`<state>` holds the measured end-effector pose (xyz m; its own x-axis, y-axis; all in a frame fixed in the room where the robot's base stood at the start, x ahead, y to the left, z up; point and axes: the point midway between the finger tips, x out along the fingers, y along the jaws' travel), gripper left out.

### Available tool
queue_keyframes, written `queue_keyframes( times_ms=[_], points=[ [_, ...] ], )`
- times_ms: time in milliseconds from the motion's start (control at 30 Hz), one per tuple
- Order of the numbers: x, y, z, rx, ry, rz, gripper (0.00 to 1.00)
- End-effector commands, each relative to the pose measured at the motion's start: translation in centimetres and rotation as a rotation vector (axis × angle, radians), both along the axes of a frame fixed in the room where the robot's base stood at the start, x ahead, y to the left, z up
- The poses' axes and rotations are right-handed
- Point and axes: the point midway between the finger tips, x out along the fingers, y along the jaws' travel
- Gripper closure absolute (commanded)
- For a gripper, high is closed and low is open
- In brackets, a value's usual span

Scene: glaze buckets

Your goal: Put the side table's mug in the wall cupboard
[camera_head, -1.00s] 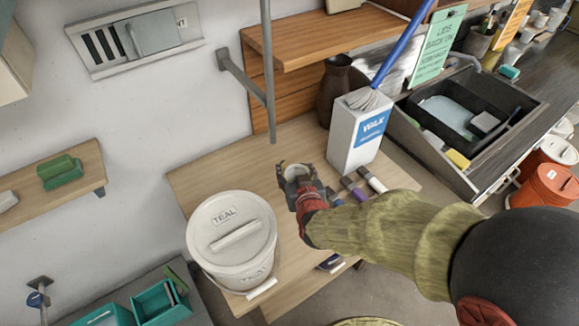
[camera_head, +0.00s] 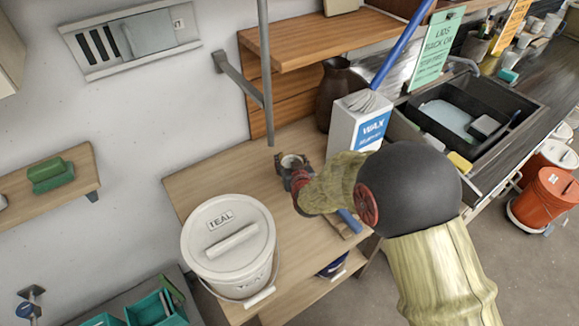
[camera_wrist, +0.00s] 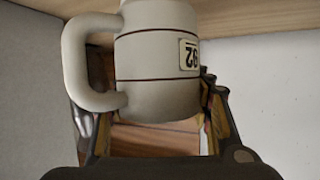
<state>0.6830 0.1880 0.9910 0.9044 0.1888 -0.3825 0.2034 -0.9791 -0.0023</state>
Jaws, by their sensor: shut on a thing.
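The mug (camera_wrist: 158,75) is off-white with thin dark bands, a label and a handle at the left of the wrist view. It appears upside down there. In the head view its round rim (camera_head: 292,161) shows over the side table (camera_head: 205,178). My gripper (camera_head: 294,172) is shut on the mug's body, with a finger on each side in the wrist view (camera_wrist: 155,125). I cannot tell whether the mug touches the table. A pale cabinet corner (camera_head: 10,50) shows at the upper left edge; I cannot tell whether it is the wall cupboard.
A lidded white TEAL bucket (camera_head: 228,250) stands at the table's front left. A white WAX box (camera_head: 358,128) and a dark vase (camera_head: 337,90) stand behind right. A vertical grey pole (camera_head: 266,70) rises near the mug. A wall shelf (camera_head: 75,175) is at left.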

Motion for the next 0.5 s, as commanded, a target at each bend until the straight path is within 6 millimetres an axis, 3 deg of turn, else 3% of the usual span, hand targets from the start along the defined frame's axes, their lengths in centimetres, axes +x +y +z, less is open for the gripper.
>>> queue_keyframes(
  times_ms=[200, 500],
  points=[
    [0.1, 0.0, -3.1, -0.001, 0.001, 0.000, 0.89],
    [0.2, 0.0, -3.2, -0.001, -0.001, 0.000, 0.89]
  ],
)
